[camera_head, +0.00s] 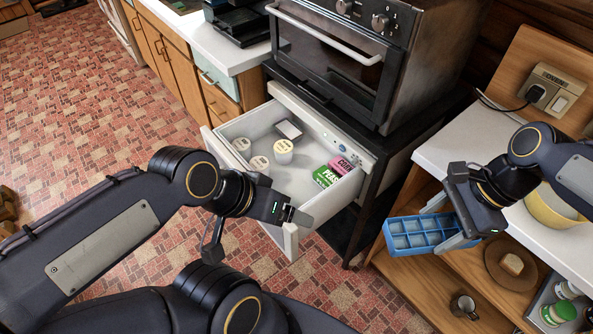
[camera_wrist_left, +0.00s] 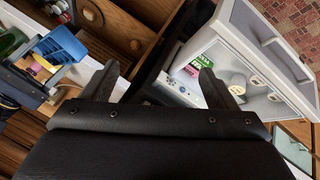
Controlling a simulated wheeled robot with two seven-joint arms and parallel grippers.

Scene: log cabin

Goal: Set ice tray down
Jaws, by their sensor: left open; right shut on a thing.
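The blue ice tray (camera_head: 412,240) is held level by my right gripper (camera_head: 452,222), in front of the right-hand counter. The gripper is shut on the tray's right end. The tray also shows in the left wrist view (camera_wrist_left: 62,46). My left gripper (camera_head: 289,216) is over the front corner of the pulled-out white freezer drawer (camera_head: 330,205). Its two fingers stand apart in the left wrist view (camera_wrist_left: 157,76), with nothing between them. The drawer holds several round white tubs (camera_head: 283,147), a green peas box (camera_head: 326,175) and a pink corn box (camera_head: 342,164).
A toaster oven (camera_head: 335,60) stands above the drawer. The white counter (camera_head: 449,146) at the right bears a yellow bowl (camera_head: 548,211). Wooden shelves (camera_head: 425,278) below hold a metal mug (camera_head: 463,305) and a round board (camera_head: 499,272). The drawer's middle has bare floor.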

